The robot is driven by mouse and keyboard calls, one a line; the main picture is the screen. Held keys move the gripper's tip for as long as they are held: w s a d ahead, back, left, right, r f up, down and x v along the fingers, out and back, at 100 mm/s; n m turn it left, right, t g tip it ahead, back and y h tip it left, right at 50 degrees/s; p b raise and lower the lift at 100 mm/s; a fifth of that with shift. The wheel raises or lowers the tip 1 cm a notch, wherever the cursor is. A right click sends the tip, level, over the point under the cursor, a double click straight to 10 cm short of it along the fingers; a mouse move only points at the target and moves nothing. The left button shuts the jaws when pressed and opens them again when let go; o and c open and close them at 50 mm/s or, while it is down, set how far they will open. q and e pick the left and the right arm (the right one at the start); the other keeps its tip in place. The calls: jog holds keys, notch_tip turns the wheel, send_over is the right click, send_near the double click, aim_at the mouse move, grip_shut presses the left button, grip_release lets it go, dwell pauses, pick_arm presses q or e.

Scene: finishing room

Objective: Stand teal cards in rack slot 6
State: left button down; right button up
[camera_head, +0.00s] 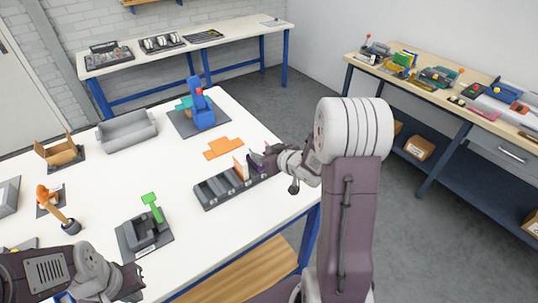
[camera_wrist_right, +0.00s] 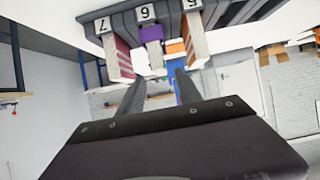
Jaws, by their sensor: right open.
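The dark card rack (camera_head: 209,198) stands on the white table, running diagonally. In the right wrist view, its slot labels show at the top, with label 6 (camera_wrist_right: 147,12) upside down beside label 7. A purple card (camera_wrist_right: 152,33) shows by label 6. A maroon-striped card (camera_wrist_right: 119,58) shows by label 7. Teal pieces (camera_head: 183,104), perhaps the teal cards, lie by the blue device at the back. My right gripper (camera_head: 262,158) is at the rack's right end, open; its fingers show in the wrist view (camera_wrist_right: 158,80) with nothing clearly between them. My left gripper (camera_head: 135,278) is at lower left, its jaws unclear.
Orange cards (camera_head: 223,148) lie flat behind the rack. A blue device (camera_head: 203,112) on a dark mat stands at the back. A grey fixture with a green handle (camera_head: 152,205) is left of the rack. A grey trough (camera_head: 127,130) is further back. The white table between them is bare.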

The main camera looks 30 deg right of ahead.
jog(key=s+f+g+h, duration=0.1)
jog(key=s, duration=0.1)
jog(key=s+a+f+g, duration=0.1)
jog(key=s+g, duration=0.1)
jog(key=s, duration=0.1)
jog(key=s+f+m+g+h, duration=0.1)
jog(key=s, duration=0.2)
jog(key=shift+s+a+f+h, duration=0.1)
jog(key=shift+s+a+h, duration=0.1)
jog(key=shift+h, duration=0.1)
jog(key=s+a+f+g, duration=0.1)
jog(key=s+a+g, duration=0.2)
jog(key=s, duration=0.4)
jog(key=s+a+f+g+y, duration=0.1)
jog(key=s+a+f+g, duration=0.1)
jog(key=s+a+g, duration=0.2)
jog(key=s+a, duration=0.1)
jog(key=s, duration=0.2)
jog(key=shift+a+m, duration=0.2)
jog(key=shift+m, duration=0.2)
